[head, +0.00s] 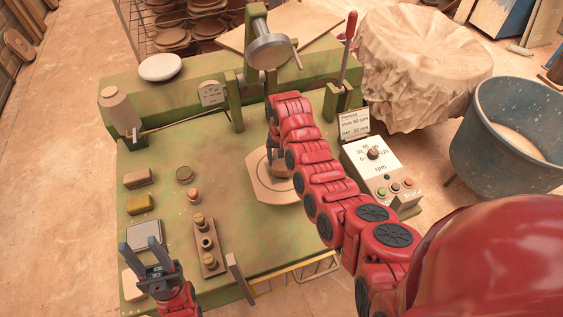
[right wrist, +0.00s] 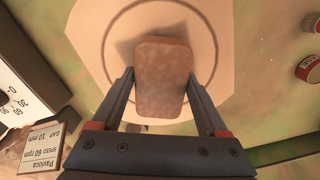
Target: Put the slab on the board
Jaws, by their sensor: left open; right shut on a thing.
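The slab (right wrist: 160,92) is a brown block with rounded corners. My right gripper (right wrist: 160,77) is shut on it, one finger on each side. In the head view the slab (head: 281,169) is partly hidden by my right arm. The board (head: 264,188) is a pale flat plate with a ring marked on it, on the green table. In the right wrist view the board (right wrist: 92,38) lies beneath the slab, which is over the ring. A shadow shows beside the slab; I cannot tell whether it touches the board. My left gripper (head: 143,249) is open and empty at the table's left front.
A control box (head: 373,163) with a dial stands right of the board. A post with a round metal head (head: 270,50) rises behind. A block with several knobs (head: 205,245) lies front left. A blue-grey tub (head: 510,135) stands at the right.

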